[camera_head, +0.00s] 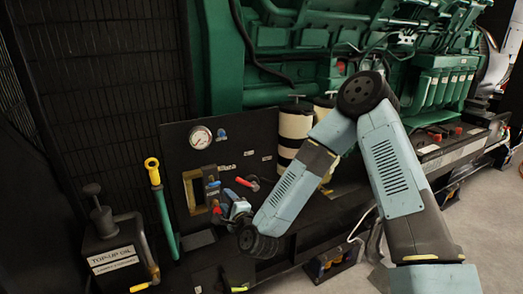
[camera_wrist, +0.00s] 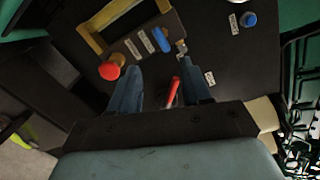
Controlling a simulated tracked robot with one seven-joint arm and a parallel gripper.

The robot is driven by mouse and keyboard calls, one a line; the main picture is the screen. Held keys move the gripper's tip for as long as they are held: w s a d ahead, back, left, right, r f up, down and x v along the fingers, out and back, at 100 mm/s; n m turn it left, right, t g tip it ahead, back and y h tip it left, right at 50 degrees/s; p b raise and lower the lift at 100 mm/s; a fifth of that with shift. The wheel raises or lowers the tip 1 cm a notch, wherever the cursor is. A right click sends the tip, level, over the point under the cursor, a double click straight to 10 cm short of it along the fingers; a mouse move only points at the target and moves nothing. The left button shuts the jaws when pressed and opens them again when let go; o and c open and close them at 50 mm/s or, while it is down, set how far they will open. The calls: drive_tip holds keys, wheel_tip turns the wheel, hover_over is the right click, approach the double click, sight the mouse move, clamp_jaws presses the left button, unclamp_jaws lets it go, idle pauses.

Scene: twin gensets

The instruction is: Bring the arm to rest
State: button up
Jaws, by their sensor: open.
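My arm reaches across the right half of the head view, bent at a black joint. My gripper (camera_head: 236,210) is in front of the black control panel (camera_head: 250,140), low and left of the arm. In the wrist view my gripper (camera_wrist: 161,84) shows two blue-grey fingers standing apart, pointing at the panel. A red lever (camera_wrist: 174,91) shows in the gap between them, nearer the right finger; I cannot tell how deep it lies or whether it is touched. It also shows in the head view (camera_head: 247,184), just above the gripper.
The panel carries a gauge (camera_head: 200,137), a yellow-framed opening (camera_head: 189,192), a red knob (camera_wrist: 110,69) and a blue knob (camera_wrist: 161,41). A TOP-UP OIL can (camera_head: 112,248) and a yellow-topped green tube (camera_head: 163,208) stand left. The green engine (camera_head: 285,68) is behind.

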drive_tip(key=s+d+r+n+g+h, duration=0.1)
drive_tip(key=d+r+n+g+h, duration=0.25)
drive_tip(key=d+r+n, duration=0.65)
drive_tip(key=s+d+r+n+g+h, duration=0.1)
drive_tip(key=d+r+n+g+h, duration=0.2)
drive_tip(key=d+r, duration=0.75)
drive_tip(key=s+d+r+n+g+h, duration=0.1)
drive_tip(key=s+d+r, duration=0.2)
drive_tip(key=s+d, duration=0.7)
drive_tip(key=s+d+r+n+g+h, duration=0.1)
drive_tip(key=s+d+r, duration=0.3)
drive_tip(key=s+d, duration=0.6)
drive_tip(key=s+h, duration=0.1)
drive_tip(key=s, duration=0.2)
drive_tip(key=shift+s+r, duration=0.15)
drive_tip(key=shift+s, duration=0.1)
drive_tip(key=shift+h, duration=0.25)
